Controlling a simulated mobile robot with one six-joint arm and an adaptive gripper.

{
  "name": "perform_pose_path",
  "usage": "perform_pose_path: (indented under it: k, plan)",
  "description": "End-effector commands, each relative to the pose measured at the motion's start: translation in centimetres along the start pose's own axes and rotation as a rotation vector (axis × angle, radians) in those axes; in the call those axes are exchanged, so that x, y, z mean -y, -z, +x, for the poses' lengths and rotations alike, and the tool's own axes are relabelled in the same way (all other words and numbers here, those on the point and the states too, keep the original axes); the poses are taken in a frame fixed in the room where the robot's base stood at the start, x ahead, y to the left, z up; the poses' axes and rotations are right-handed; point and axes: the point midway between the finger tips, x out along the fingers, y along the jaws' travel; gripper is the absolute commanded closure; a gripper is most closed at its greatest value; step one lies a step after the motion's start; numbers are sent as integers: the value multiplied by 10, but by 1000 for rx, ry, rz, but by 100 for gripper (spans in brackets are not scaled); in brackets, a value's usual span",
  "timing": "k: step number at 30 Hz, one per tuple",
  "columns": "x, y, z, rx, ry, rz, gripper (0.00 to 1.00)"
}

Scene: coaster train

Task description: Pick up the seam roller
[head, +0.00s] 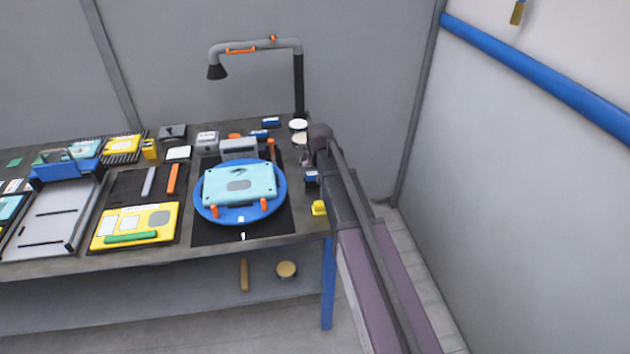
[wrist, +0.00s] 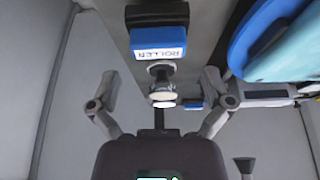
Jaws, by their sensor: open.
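A blue piece with a white label reading ROLLER (wrist: 158,42) shows upside down in the wrist view, with a dark block (wrist: 157,14) against it. I take this to be the seam roller or its holder; I cannot tell which part is the tool. In the head view, a small blue piece with a white label (head: 311,177) at the bench's right end appears to be the same thing, partly hidden by my arm. My gripper (wrist: 160,103) is open and empty, its fingers spread either side of the picture's middle, apart from the labelled piece.
The blue turntable (head: 240,216) with a light-blue panel (head: 238,185) lies close left of the labelled piece. Round-topped items (head: 298,124) and a lamp post (head: 299,85) stand behind. A yellow piece (head: 319,208) sits near the front edge. Open floor lies right of the bench.

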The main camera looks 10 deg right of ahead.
Motion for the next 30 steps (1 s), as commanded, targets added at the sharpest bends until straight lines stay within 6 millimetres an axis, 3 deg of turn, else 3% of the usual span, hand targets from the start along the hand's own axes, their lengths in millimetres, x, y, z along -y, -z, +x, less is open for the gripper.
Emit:
perform_pose_path:
  k: [14,30]
  plan:
    - [-1,0,6,0,0,1,0]
    - [-3,-1,47,0,-1,2,0]
